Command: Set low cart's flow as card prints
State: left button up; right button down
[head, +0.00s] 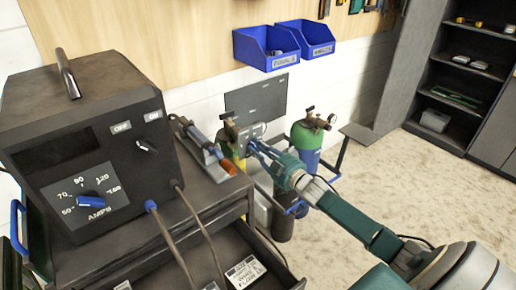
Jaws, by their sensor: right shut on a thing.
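A nearer gas cylinder (230,133) with a green and yellow top stands behind the bench, with a brass regulator on it. A second cylinder (306,137), green above blue, stands to its right with its own gauge and valve (318,121). My right gripper (252,146) is shut at the nearer cylinder's regulator. The fingers cover the part they hold, and the flow setting cannot be read. A white printed card (245,272) lies in the open drawer, its print too small to read. My left gripper is not in view.
A dark welding machine (85,150) with an AMPS dial stands on the bench at left. A torch with an orange tip (228,167) lies beside it. Blue bins (267,48) hang on the wall. Floor (400,190) is open at right, before dark shelves (468,75).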

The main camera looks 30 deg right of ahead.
jog(key=shift+n, duration=0.6)
jog(key=c, duration=1.6)
grip_release()
jog(key=s, duration=0.8)
jog(key=s+d, duration=0.1)
jog(key=s, duration=0.3)
